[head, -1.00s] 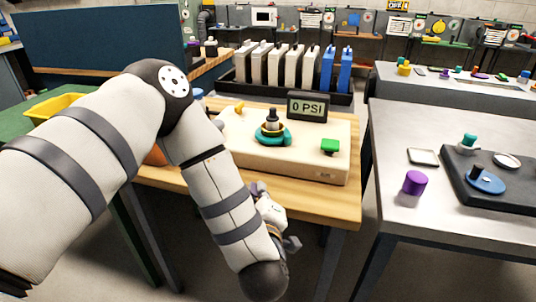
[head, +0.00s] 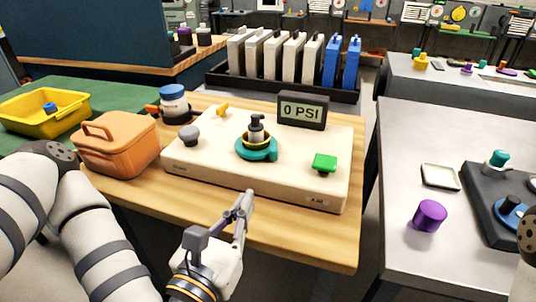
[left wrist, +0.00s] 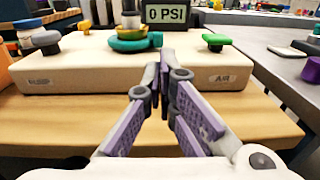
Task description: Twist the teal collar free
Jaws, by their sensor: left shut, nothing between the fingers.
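The teal collar (head: 257,153) sits around the base of a dark fitting (head: 256,130) with a yellow ring, on top of a cream box (head: 200,158). In the left wrist view the collar (left wrist: 135,42) shows at the top, beyond my fingers. My left gripper (head: 246,197) is shut and empty, in front of the box's front face and short of the collar. In the left wrist view its fingertips (left wrist: 164,68) are together. My right gripper is not in view; only a bit of my right arm shows at the right edge.
A display (head: 302,111) reads 0 PSI. The box also carries a green knob (head: 325,163), a grey knob (head: 189,135) and a yellow lever (head: 218,109). An orange bin (head: 117,146) stands left of it. A purple cylinder (head: 430,215) stands on the grey table at right.

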